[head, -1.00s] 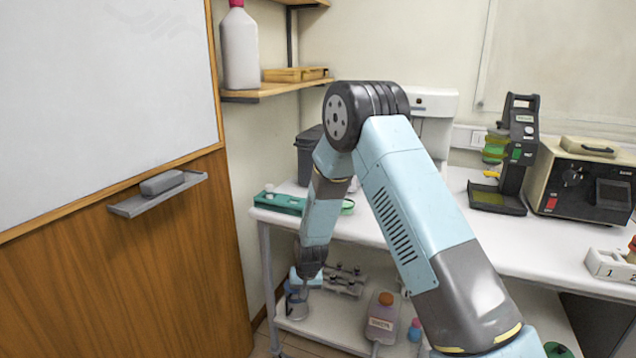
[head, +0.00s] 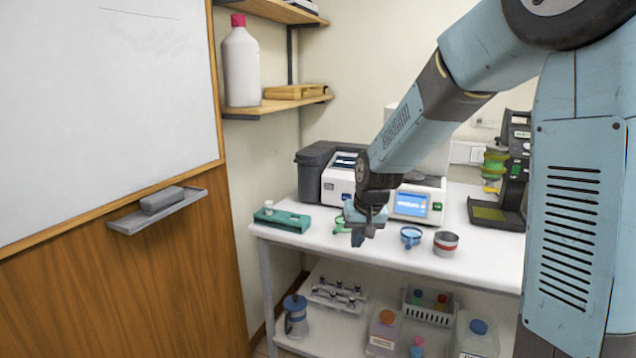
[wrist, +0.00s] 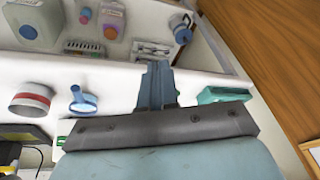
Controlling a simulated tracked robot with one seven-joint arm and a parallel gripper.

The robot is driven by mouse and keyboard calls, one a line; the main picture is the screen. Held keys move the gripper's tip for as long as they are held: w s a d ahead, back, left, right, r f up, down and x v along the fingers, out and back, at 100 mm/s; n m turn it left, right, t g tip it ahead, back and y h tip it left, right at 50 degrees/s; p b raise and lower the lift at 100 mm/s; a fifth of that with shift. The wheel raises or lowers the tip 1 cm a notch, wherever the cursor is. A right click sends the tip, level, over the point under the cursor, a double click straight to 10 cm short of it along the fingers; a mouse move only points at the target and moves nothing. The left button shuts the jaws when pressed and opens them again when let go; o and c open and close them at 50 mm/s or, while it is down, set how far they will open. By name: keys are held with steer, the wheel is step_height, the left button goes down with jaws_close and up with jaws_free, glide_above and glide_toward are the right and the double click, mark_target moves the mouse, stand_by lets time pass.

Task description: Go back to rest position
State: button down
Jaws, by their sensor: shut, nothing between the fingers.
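My arm comes in from the upper right and covers part of the bench and the devices behind.
A green tray (head: 283,220) lies on the bench's left end. A device with a blue screen (head: 411,204) stands behind the gripper. The lower shelf holds a grey-blue jug (head: 296,315), a vial rack (head: 338,296) and bottles. A whiteboard with a ledge (head: 158,212) is at left.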

steer(key=s+d+r+t, duration=0.1)
steer(key=s+d+r, duration=0.7)
steer(key=s+r, duration=0.35)
steer(key=s+d+r, duration=0.1)
steer(key=s+d, duration=0.2)
steer(key=s, duration=0.4)
steer(key=s+d+r+m+t+h, duration=0.1)
steer(key=s+d+r, duration=0.1)
steer(key=s, duration=0.6)
steer(key=shift+d+h, duration=0.3)
steer(key=shift+d, duration=0.1)
steer(key=shift+s, duration=0.1)
